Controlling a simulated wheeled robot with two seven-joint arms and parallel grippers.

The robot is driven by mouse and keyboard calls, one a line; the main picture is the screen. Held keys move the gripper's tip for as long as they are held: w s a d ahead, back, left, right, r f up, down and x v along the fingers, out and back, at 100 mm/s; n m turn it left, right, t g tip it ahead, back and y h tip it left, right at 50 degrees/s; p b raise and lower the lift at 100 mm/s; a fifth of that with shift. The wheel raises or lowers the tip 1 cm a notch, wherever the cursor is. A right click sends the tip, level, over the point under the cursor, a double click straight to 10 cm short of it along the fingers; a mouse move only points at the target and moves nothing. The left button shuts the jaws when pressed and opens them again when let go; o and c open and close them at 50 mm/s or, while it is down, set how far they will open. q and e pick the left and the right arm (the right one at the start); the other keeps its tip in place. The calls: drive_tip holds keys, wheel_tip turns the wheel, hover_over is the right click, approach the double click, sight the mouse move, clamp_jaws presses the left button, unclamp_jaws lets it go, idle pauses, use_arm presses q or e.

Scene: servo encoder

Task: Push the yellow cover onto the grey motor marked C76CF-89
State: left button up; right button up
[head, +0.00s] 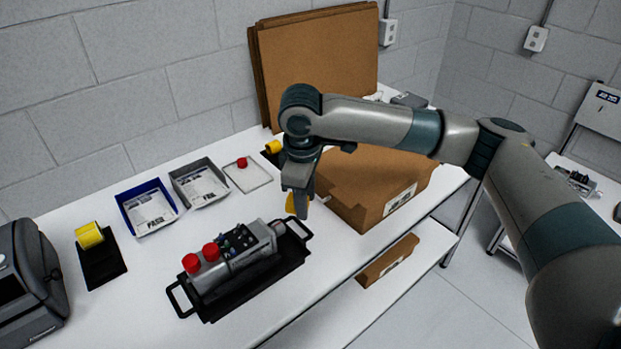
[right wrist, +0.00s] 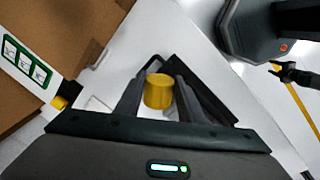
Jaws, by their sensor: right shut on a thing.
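My right gripper (head: 299,208) is shut on the yellow cover (head: 290,204), above the table just beyond the right end of the black tray. In the right wrist view the yellow cover (right wrist: 158,91) is a short cylinder between the fingers. Grey motors (head: 236,258) lie in the black tray (head: 209,317), apart from the cover. Two of them carry red caps (head: 211,251) at the left end. The motor labels are too small to read, so I cannot tell which is C76CF-89. My left gripper is not in view.
A cardboard box (head: 372,211) stands close right of my gripper. A blue bin (head: 133,191), a grey bin (head: 186,174) and a shallow tray with a red cap (head: 242,162) are behind. The front table strip is clear.

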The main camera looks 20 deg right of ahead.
drive_tip(key=w+d+f+n+p, duration=0.1)
drive_tip(key=w+n+p, duration=0.1)
drive_tip(key=n, duration=0.3)
drive_tip(key=w+d+f+n+g+y+p, duration=0.1)
drive_tip(key=w+d+f+n+p, duration=0.1)
drive_tip(key=w+n, duration=0.3)
drive_tip(key=shift+d+n+g+p, duration=0.3)
drive_tip(key=shift+n+p, duration=0.3)
drive_tip(key=shift+p, duration=0.05)
drive_tip(key=shift+f, duration=0.25)
drive_tip(key=shift+s+a+f+b, duration=0.15)
drive_tip(key=shift+a+f+b, duration=0.3)
drive_tip(key=shift+f+b, duration=0.6)
drive_tip(key=shift+s+a+f+b, duration=0.2)
drive_tip(key=shift+a+f+b, duration=0.3)
drive_tip(key=shift+f+b, duration=0.5)
drive_tip(key=shift+s+a+f+b, duration=0.15)
drive_tip(key=shift+a+f+b, duration=0.3)
drive_tip(key=shift+f+b, duration=0.55)
drive_tip(key=shift+a+r+p, duration=0.2)
drive_tip(key=shift+r+p, duration=0.15)
drive_tip(key=shift+s+a+p, duration=0.2)
drive_tip(key=shift+a+p, duration=0.1)
drive_tip(key=shift+a, duration=0.05)
drive_tip(key=shift+f, duration=0.1)
drive_tip(key=shift+p, duration=1)
